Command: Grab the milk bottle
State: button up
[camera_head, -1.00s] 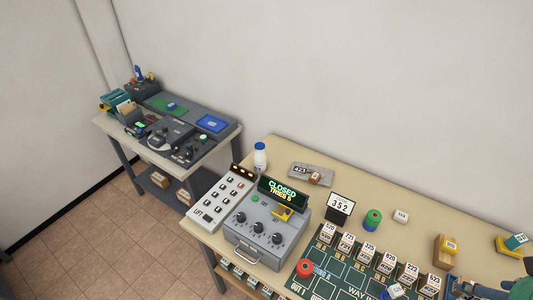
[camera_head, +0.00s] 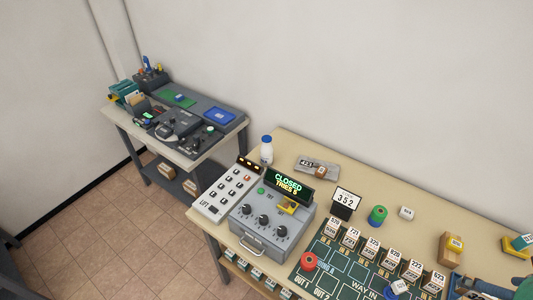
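The milk bottle (camera_head: 266,151) is small and white with a blue cap. It stands upright near the back left corner of the long beige table (camera_head: 385,195), behind the white button panel. My gripper is not clearly seen; dark and teal parts (camera_head: 480,288) at the lower right edge may belong to my arm, but I cannot tell.
A grey box (camera_head: 268,222) with dials and a "CLOSED TRIES 5" display stands right of the white button panel (camera_head: 228,192). A grey tray (camera_head: 316,168) and a number sign (camera_head: 345,202) are further right. A side table (camera_head: 178,125) holds devices at left.

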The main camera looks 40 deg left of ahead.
jog(key=w+a+r+n+y+p, duration=0.1)
jog(key=w+a+r+n, duration=0.1)
jog(key=w+a, duration=0.55)
jog(key=w+a+r+n+y, duration=0.1)
jog(key=w+a+r+n, duration=0.2)
jog(key=w, duration=0.7)
jog(key=w+a+f+n+g, duration=0.1)
jog(key=w+a+f, duration=0.1)
jog(key=w+a, duration=0.6)
jog(key=w+a+f+n+g, duration=0.1)
jog(key=w+a+f, duration=0.1)
jog(key=w+a, duration=0.65)
jog(key=n+g+y+p, duration=0.2)
jog(key=n+p, duration=0.1)
jog(key=n, duration=0.3)
send_near(269, 145)
jog(key=f, duration=0.1)
jog(key=shift+a+f, duration=0.3)
jog(key=shift+f, duration=0.05)
jog(key=shift+w, duration=0.1)
jog(key=shift+b+x, duration=0.45)
jog(key=shift+x, duration=3.6)
